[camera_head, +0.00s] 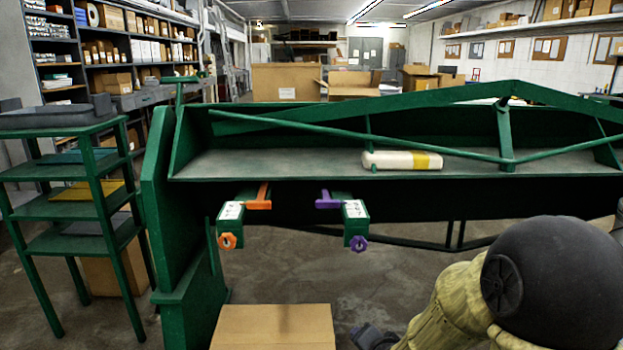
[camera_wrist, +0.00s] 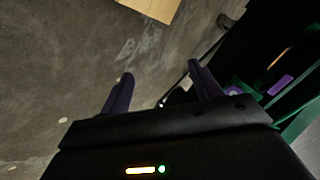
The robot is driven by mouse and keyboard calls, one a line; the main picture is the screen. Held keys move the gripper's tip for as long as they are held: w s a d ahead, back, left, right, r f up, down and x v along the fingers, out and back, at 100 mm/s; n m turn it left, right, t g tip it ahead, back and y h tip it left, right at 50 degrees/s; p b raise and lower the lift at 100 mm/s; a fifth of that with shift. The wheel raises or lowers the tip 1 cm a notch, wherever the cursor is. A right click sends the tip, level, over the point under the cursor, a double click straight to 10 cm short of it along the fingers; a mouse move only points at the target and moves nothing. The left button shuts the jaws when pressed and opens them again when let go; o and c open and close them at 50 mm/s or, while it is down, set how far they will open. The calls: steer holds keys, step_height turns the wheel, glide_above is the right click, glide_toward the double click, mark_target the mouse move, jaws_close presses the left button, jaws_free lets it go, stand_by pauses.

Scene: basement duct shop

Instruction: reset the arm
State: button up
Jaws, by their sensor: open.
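My arm shows at the lower right of the head view, with a large dark rounded joint and a tan sleeve-like cover. The small dark part at the bottom edge, left of the sleeve, seems to belong to the arm's far end, but the fingers cannot be made out there. In the wrist view my gripper (camera_wrist: 160,79) has its two dark purplish fingers spread apart with nothing between them. It hangs above the concrete floor (camera_wrist: 70,50), clear of the green machine (camera_wrist: 290,125) at the right.
The green bench-like machine (camera_head: 160,200) spans the head view, carrying a cream block with a yellow band (camera_head: 402,160). Orange (camera_head: 228,240) and purple (camera_head: 358,243) knobs hang below its front. A cardboard box (camera_head: 272,327) stands on the floor; a green shelf stand (camera_head: 75,215) is left.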

steer(key=s+d+n+g+h, duration=0.1)
steer(key=s+d+n+g, duration=0.2)
steer(key=s+n+g, duration=0.8)
step_height(320, 180, up, 38)
steer(key=s+m+t+p, duration=0.1)
steer(key=t+p, duration=0.3)
steer(key=p, duration=3.4)
steer(key=shift+s+m, duration=0.3)
steer(key=shift+s, duration=0.6)
